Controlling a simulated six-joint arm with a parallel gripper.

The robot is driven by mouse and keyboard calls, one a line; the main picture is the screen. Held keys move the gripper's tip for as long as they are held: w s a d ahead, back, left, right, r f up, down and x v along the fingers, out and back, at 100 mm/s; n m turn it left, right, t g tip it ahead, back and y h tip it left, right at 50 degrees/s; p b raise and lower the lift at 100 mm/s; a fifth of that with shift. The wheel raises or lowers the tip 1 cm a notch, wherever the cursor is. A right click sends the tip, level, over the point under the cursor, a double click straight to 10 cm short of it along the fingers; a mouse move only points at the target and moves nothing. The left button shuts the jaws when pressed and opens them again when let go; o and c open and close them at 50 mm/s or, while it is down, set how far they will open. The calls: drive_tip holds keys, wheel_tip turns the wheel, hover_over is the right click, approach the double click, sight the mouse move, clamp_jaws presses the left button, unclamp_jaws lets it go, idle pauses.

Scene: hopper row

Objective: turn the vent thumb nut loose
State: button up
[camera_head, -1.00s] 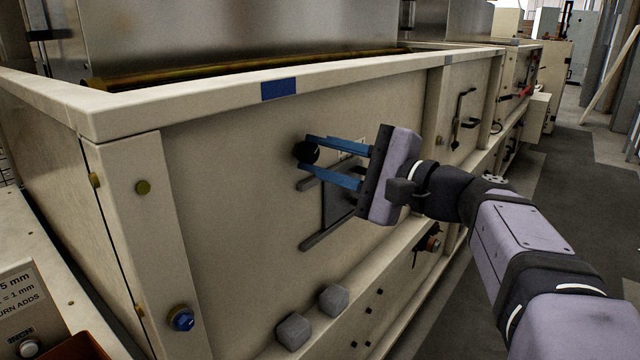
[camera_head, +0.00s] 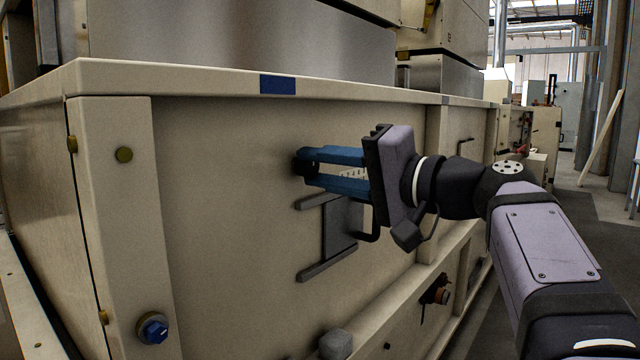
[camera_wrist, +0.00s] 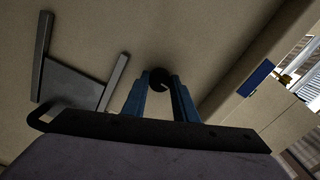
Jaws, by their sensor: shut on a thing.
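The thumb nut (camera_head: 300,166) is a small dark round knob on the cream side panel of the hopper, above a grey slide plate. My gripper (camera_head: 306,168) reaches it from the right with its two blue fingers, one above the other, and is shut on it. In the wrist view the dark nut (camera_wrist: 159,77) sits between the two blue fingertips (camera_wrist: 160,86). The fingertips hide part of the nut, and its thread cannot be seen.
A grey slide plate (camera_head: 342,225) between two rails, with a dark bent handle (camera_head: 371,236), lies just below my gripper. A blue knob (camera_head: 155,331) is at the lower left. A blue label (camera_head: 277,84) marks the top rim. The panel left of the nut is bare.

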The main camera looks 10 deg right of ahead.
drive_tip(key=shift+n, duration=0.5)
drive_tip(key=o, duration=1.1)
drive_tip(key=shift+c, duration=0.2)
drive_tip(key=shift+d, duration=0.1)
drive_tip(key=v, duration=0.7)
drive_tip(key=shift+s, duration=0.15)
